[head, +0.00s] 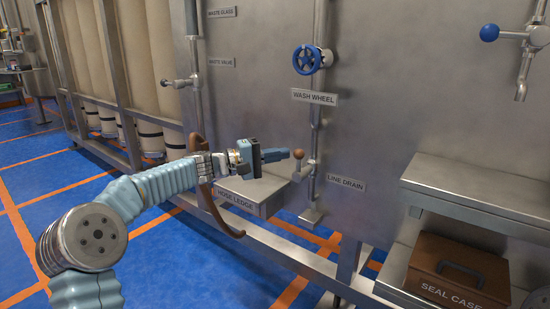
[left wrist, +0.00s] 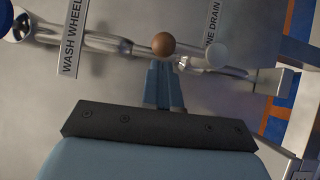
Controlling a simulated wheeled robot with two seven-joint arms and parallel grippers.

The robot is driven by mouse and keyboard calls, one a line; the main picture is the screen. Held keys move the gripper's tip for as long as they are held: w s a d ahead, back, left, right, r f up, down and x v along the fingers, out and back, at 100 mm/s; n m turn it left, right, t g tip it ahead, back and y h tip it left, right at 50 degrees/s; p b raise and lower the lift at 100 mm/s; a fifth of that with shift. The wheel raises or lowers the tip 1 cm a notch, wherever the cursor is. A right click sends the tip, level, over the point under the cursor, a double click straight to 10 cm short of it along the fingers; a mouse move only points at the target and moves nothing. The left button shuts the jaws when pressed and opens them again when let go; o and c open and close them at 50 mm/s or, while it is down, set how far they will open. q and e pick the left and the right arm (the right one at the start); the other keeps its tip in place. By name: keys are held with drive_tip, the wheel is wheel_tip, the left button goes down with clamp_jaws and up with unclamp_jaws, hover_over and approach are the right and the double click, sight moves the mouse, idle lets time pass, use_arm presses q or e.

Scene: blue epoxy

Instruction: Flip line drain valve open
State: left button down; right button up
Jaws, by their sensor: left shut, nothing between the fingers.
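The line drain valve has a lever with a brown ball knob (head: 299,154) on a vertical metal pipe, left of the LINE DRAIN label (head: 346,183). My left gripper (head: 298,154) is shut and empty, its fingertips at the knob; in the head view they overlap it. In the left wrist view the shut fingers (left wrist: 164,85) point at the brown knob (left wrist: 163,44), which shows just past the tips. I cannot tell whether they touch. The lever's lower part joins the valve body (left wrist: 217,56). My right gripper is not in view.
A blue wash wheel (head: 307,60) sits above on the same pipe. The hose ledge (head: 250,190) with a brown hose is below my left arm. A steel shelf (head: 480,187) and a brown seal case (head: 458,270) are at the right. A blue-knobbed tap (head: 520,50) is upper right.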

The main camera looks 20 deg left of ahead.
use_arm(q)
drive_tip(key=shift+s+d+r+m+y, duration=0.15)
drive_tip(key=shift+d+r+m+y, duration=0.15)
drive_tip(key=shift+m, duration=0.2)
drive_tip(key=shift+d, duration=0.15)
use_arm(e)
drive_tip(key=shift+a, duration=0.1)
